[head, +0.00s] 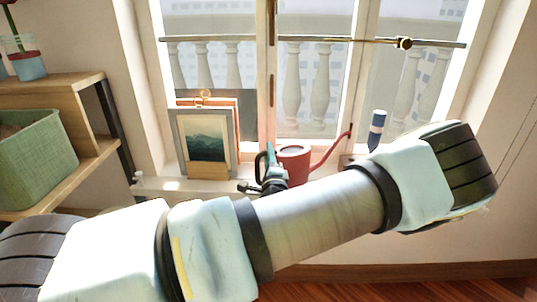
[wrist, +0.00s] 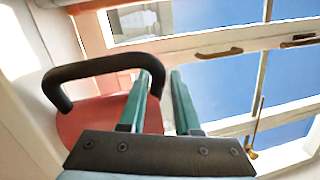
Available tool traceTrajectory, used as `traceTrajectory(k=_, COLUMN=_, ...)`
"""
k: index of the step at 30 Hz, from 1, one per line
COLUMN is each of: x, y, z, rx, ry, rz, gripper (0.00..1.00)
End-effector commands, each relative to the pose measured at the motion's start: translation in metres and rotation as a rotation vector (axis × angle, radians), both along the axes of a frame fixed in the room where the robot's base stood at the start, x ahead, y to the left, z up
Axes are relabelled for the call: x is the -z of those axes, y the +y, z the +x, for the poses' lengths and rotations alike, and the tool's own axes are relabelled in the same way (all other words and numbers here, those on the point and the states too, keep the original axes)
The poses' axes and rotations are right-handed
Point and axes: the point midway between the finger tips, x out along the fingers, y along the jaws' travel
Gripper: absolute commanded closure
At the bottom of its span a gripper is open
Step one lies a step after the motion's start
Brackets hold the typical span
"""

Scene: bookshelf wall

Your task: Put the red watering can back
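The red watering can (head: 293,157) is at the window sill, with its long spout pointing up to the right. In the head view my gripper (head: 268,158) is at the can's left, at the handle side.
A framed mountain picture (head: 205,143) stands on the sill to the left. A dark blue and white bottle-like object (head: 377,130) stands to the right. The window with its brass bar (head: 325,40) is behind. A wooden shelf (head: 60,87) with a green basket (head: 43,160) is at far left.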

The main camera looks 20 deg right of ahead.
Motion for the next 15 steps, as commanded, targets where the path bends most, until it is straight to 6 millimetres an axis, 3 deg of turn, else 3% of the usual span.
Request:
traceTrajectory(k=4, x=-0.0003, y=-0.0001, z=0.0, rx=0.0, ry=0.0, rz=0.0, gripper=0.5)
traceTrajectory(k=15, x=-0.0029, y=0.0004, z=-0.003, rx=0.001, ry=0.001, rz=0.0, gripper=0.5)
